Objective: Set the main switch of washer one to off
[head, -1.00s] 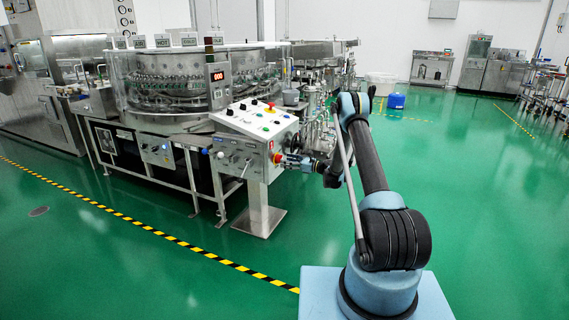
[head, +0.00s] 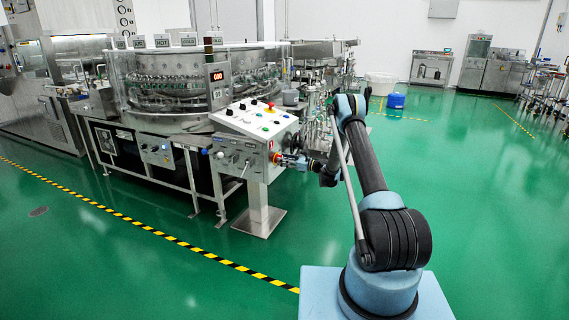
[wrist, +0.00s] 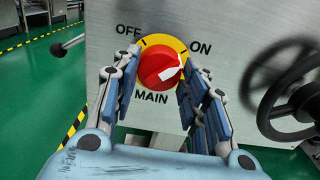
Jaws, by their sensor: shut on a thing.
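The main switch is a red round knob (wrist: 157,67) on a yellow plate (wrist: 180,45) marked OFF at upper left, ON at upper right and MAIN below. Its white pointer is turned to the upper right, toward ON. My gripper (wrist: 160,72) is shut on the knob, one finger on its left and one on its right. In the head view my gripper (head: 292,161) reaches from the right to the side of the control box (head: 255,121) of the washer (head: 170,85). The knob there is small and partly hidden by the gripper.
A black handwheel (wrist: 290,92) is close to the right finger in the wrist view. A metal lever (wrist: 68,44) sticks out at the left. Yellow-black floor tape (head: 150,231) runs in front of the washer. The green floor at right is open.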

